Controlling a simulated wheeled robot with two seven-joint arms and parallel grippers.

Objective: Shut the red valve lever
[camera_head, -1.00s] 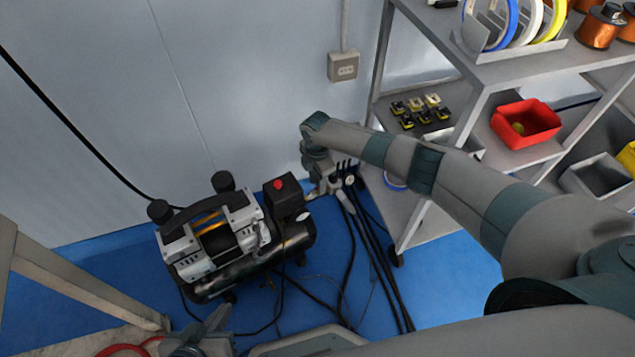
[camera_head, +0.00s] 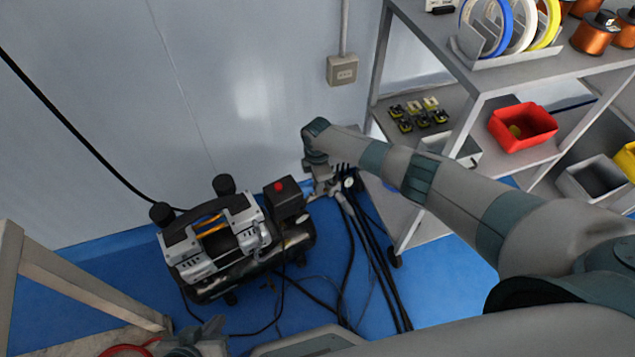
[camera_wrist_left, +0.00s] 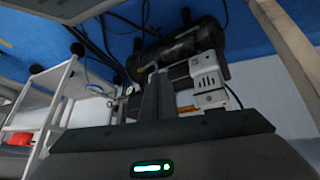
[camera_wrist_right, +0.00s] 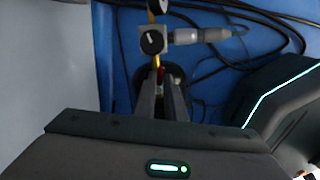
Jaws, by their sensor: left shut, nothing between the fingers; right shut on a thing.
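My right arm reaches across to the hose manifold by the wall, and my right gripper (camera_head: 322,188) is low beside it. In the right wrist view its fingers (camera_wrist_right: 162,80) are closed together, with a thin thing between them, just below a yellow fitting (camera_wrist_right: 157,64) and a round black-faced part (camera_wrist_right: 152,42). The red valve lever does not show clearly; the fingers hide most of what they grip. My left gripper (camera_head: 190,335) is at the bottom edge of the head view. Its fingers (camera_wrist_left: 156,95) are shut and empty.
A black and silver compressor (camera_head: 215,240) stands left of the manifold. A gauge (camera_head: 349,183) and black hoses (camera_head: 375,260) are beside the right gripper. A grey shelf (camera_head: 480,72) with a red bin (camera_head: 522,127) stands right. A bench leg (camera_head: 85,280) is at left.

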